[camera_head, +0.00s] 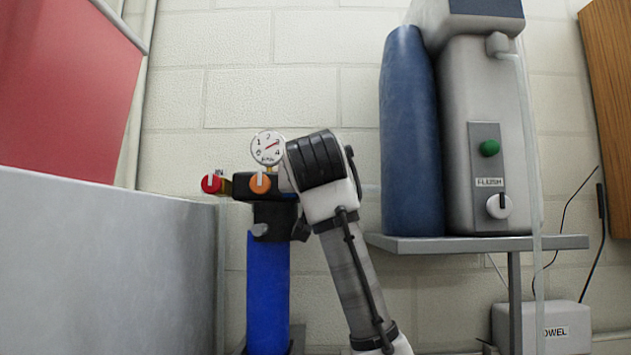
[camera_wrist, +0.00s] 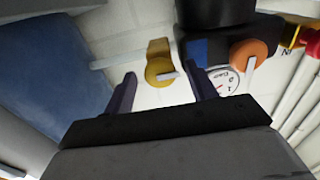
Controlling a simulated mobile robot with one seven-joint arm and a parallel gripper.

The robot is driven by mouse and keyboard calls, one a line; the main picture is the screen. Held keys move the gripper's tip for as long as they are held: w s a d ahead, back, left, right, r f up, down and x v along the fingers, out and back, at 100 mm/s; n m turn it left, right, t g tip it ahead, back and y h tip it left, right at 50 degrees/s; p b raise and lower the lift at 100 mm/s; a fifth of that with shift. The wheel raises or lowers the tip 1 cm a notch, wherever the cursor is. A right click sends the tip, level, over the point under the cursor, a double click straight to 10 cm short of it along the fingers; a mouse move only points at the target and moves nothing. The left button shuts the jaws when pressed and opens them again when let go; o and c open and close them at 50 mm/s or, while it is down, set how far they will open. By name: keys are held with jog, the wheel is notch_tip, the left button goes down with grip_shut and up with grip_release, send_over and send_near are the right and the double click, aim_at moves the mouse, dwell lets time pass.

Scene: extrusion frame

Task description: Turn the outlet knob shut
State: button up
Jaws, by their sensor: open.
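A yellow knob (camera_wrist: 158,71) with a pale pointer bar shows in the wrist view, on the side of the black valve head away from the red knob. I cannot read a label on it; it is probably the outlet knob. My gripper (camera_wrist: 160,83) is open, its two dark fingers on either side of the yellow knob in the picture. I cannot tell whether they touch it. In the head view my arm hides this knob and my fingertips. The black valve head (camera_head: 240,186) sits on a blue cylinder (camera_head: 268,285).
An orange knob (camera_head: 260,183) is on the head's front and a red knob (camera_head: 211,184) on its left. A round gauge (camera_head: 268,148) stands above. A blue tank (camera_head: 408,140) and a grey FLUSH unit (camera_head: 470,110) stand on a shelf (camera_head: 450,243) at right.

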jog(key=c, duration=1)
jog(key=shift+m, duration=0.3)
jog(key=shift+a+m, duration=0.1)
jog(key=shift+m, duration=8.5)
jog(key=o, duration=1)
jog(key=shift+r, duration=0.1)
